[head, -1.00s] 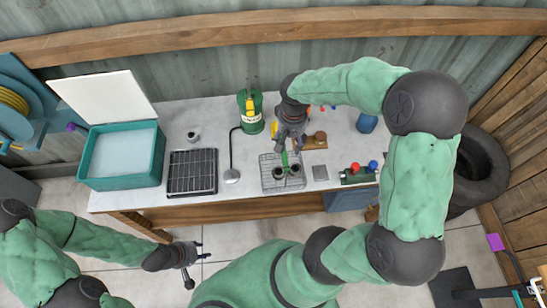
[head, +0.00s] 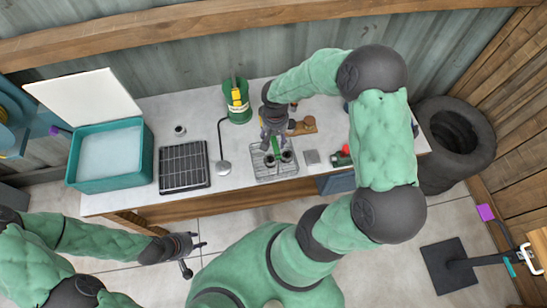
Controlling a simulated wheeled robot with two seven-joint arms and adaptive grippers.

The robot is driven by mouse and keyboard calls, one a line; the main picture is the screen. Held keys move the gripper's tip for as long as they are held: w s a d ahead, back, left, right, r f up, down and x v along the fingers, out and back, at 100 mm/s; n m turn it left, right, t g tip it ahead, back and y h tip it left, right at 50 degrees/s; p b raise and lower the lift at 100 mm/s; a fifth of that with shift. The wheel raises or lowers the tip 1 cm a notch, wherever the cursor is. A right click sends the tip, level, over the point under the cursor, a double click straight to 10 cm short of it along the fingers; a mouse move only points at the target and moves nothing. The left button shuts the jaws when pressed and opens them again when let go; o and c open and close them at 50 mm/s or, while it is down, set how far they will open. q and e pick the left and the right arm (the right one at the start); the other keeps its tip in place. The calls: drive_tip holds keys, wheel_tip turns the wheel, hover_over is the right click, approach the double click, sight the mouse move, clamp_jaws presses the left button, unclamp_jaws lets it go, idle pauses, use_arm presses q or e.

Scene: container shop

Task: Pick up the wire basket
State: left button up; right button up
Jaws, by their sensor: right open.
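The wire basket (head: 273,173) stands on the workbench near its front edge, right of the black grid tray. Small dark round pots (head: 287,157) and something green (head: 276,145) show in or at it. My right gripper (head: 271,147) points down over the basket's back part, its jaws open. I cannot tell whether its fingers touch the basket, as the hand hides part of it.

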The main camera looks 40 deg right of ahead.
drive_tip(key=shift+f, duration=0.75)
clamp_jaws()
drive_tip(key=shift+r, duration=0.1)
